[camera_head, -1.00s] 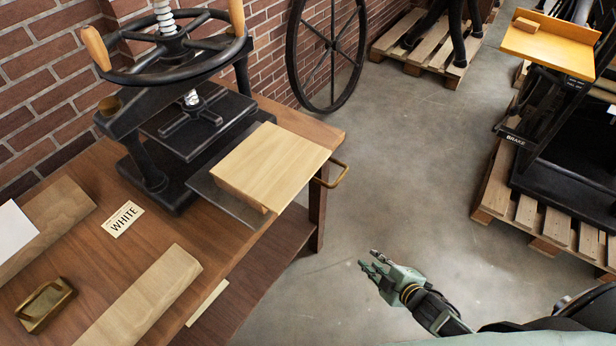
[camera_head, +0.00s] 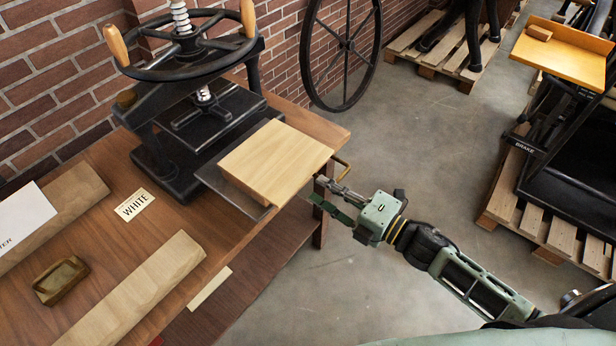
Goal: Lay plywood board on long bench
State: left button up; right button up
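A pale plywood board (camera_head: 276,160) lies flat on a dark metal plate (camera_head: 232,190) that sticks out from the black hand press at the right end of the wooden bench (camera_head: 150,232). My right gripper (camera_head: 322,190), green and grey, is just right of the board, close to its right edge and the bench's front corner. Its fingers are apart with nothing seen between them; a small gap to the board seems to remain. My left gripper is not in view.
The black press (camera_head: 190,120) with a large handwheel stands behind the board. Wooden bars (camera_head: 135,290), a WHITE label (camera_head: 134,204) and a brass tray (camera_head: 60,280) lie on the bench. Pallets (camera_head: 500,200) stand right; floor between is clear.

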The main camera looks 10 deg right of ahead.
aim_at(310, 170)
jog(key=shift+x, duration=2.55)
grip_shut()
notch_tip(310, 170, up, 3)
jog(key=p, duration=0.3)
jog(key=shift+r, duration=0.2)
jog(key=shift+f, duration=0.15)
jog(key=r+p+v, duration=0.3)
jog(key=p+v, duration=0.2)
jog(key=v, duration=1.7)
jog(key=shift+f, duration=0.1)
